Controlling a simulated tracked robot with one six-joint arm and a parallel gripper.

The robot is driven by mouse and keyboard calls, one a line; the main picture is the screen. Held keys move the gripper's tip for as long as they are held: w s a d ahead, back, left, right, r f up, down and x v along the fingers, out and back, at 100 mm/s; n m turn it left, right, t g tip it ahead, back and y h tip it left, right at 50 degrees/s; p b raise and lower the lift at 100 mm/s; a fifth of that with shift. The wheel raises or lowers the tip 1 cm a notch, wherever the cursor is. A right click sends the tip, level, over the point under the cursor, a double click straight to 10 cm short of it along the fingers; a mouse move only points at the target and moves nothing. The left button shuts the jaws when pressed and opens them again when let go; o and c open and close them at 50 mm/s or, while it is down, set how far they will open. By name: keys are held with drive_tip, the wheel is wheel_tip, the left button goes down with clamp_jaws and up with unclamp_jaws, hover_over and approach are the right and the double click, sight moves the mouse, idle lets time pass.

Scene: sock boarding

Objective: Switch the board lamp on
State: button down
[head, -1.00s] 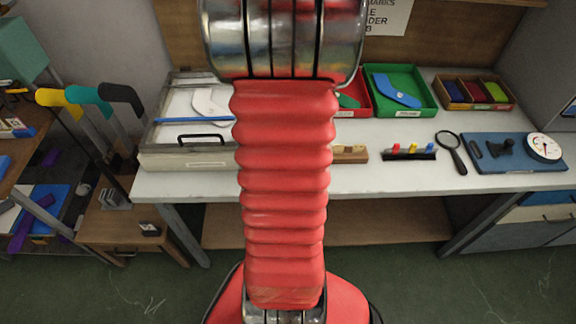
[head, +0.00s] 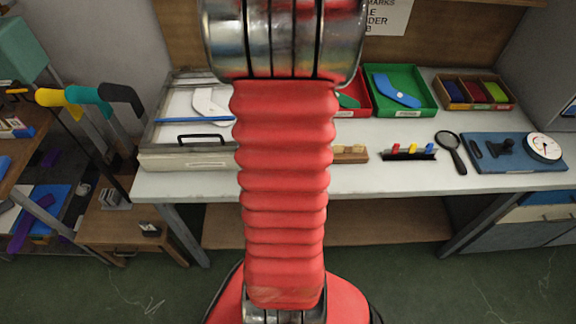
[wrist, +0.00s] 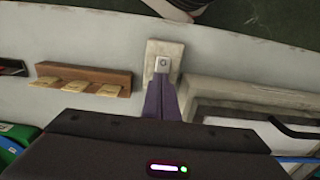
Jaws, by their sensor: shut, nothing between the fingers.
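In the wrist view a small beige block (wrist: 154,48) with a metal switch plate (wrist: 162,66) lies on the white bench top, close to its front edge. My gripper (wrist: 161,80) has purple fingers, shut and empty. Their tips are at the near edge of the metal plate; I cannot tell whether they touch it. In the head view my red arm hides the gripper and the switch block. A shallow framed case (head: 187,160) with a black handle and a white board shape stands at the left of the bench. I cannot tell whether any lamp is lit.
A wooden block with tan pieces (wrist: 84,80) is left of the fingers in the wrist view; the framed case (wrist: 225,88) is close on the right. Green (head: 434,107) and red trays, a magnifier (head: 451,150) and a blue board with a dial (head: 515,165) are to the right.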

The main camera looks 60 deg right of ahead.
drive_tip(key=shift+f, duration=0.7)
idle(0.9)
drive_tip(key=shift+r, duration=0.1)
wheel_tip(320, 180, up, 7)
idle(1.1)
drive_tip(key=shift+w, duration=0.1)
idle(0.4)
drive_tip(key=shift+w, duration=0.1)
